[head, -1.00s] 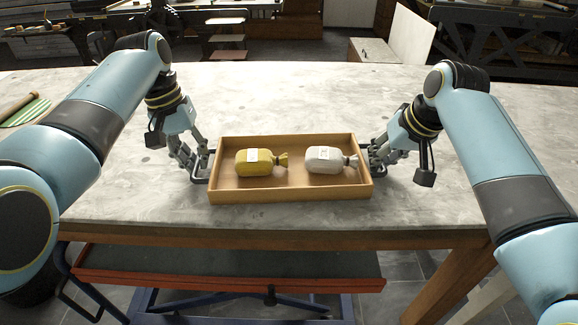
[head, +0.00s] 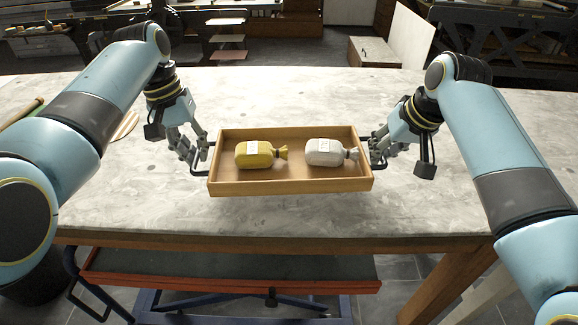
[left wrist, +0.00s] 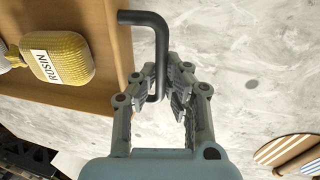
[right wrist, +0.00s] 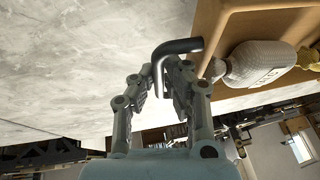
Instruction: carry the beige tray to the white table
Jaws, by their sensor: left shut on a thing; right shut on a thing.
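The beige tray (head: 290,187) is in front of me in the head view, level and seemingly a little above the pale marbled tabletop (head: 300,215). A yellow bag (head: 255,154) labelled ROSIN in the left wrist view (left wrist: 62,58) and a white bag (head: 325,152) lie in it. My left gripper (head: 204,147) is shut on the tray's left dark handle (left wrist: 150,22). My right gripper (head: 374,150) is shut on its right handle (right wrist: 182,46). I cannot tell which table is the white one.
A red-edged cart (head: 230,285) stands under the table's near edge. A striped round thing (left wrist: 285,150) lies on the tabletop at the left. A small cabinet (head: 375,50) and a white panel (head: 408,38) stand beyond the table. The tabletop around the tray is clear.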

